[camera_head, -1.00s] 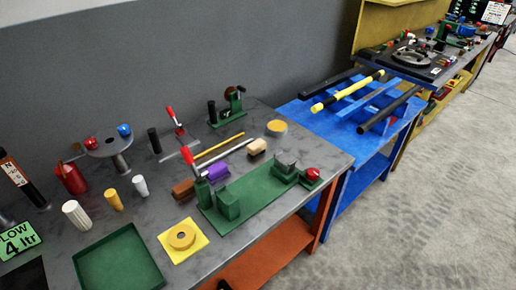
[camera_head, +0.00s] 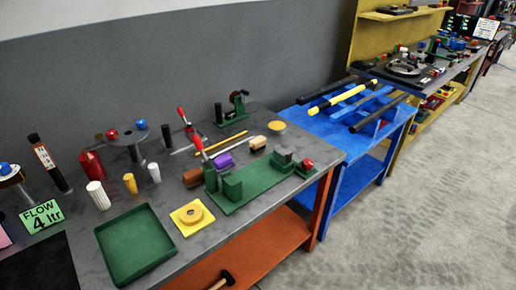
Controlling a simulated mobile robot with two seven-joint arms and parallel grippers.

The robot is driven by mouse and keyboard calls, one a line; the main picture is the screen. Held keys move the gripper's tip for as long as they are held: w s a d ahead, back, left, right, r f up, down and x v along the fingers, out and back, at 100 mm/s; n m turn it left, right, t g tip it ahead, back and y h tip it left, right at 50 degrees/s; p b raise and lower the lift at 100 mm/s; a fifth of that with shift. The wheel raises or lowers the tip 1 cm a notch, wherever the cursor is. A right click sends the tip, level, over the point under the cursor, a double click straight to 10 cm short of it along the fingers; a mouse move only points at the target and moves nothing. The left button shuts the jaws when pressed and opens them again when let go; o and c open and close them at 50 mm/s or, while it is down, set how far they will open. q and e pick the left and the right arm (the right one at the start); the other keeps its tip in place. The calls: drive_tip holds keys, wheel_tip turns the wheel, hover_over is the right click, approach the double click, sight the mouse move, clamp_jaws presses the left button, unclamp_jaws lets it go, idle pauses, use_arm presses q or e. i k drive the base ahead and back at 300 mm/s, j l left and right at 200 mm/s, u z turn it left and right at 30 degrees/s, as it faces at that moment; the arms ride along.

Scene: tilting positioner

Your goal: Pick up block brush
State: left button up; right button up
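A small tan block with a darker underside (camera_head: 257,143) lies on the grey workbench, behind the green fixture; it looks most like the block brush, but the bristles are too small to make out. A purple block (camera_head: 222,160) lies to its left and nearer. A brown block (camera_head: 193,178) lies further left, beside the fixture's left end. All three lie apart from each other. Neither of my grippers shows in the head view, so their state is hidden.
The green fixture (camera_head: 262,188) with upright blocks stands in front of the tan block. A thin rod and a yellow stick (camera_head: 222,142) lie close behind. A green tray (camera_head: 135,245) and a yellow plate (camera_head: 192,217) sit at the front. A blue stand (camera_head: 325,119) adjoins on the right.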

sight(259, 143)
drive_tip(key=i+l+u, duration=0.1)
drive_tip(key=l, duration=0.35)
drive_tip(key=i+l+u, duration=0.1)
drive_tip(key=i+l, duration=0.15)
drive_tip(key=l, duration=0.25)
drive_tip(key=i+l+u, duration=0.15)
drive_tip(key=l, duration=0.35)
drive_tip(key=i+l+u, duration=0.1)
drive_tip(key=l, duration=0.4)
drive_tip(key=i+l+u, duration=0.1)
drive_tip(key=l, duration=0.4)
drive_tip(key=i+l+u, duration=0.1)
drive_tip(key=l, duration=0.4)
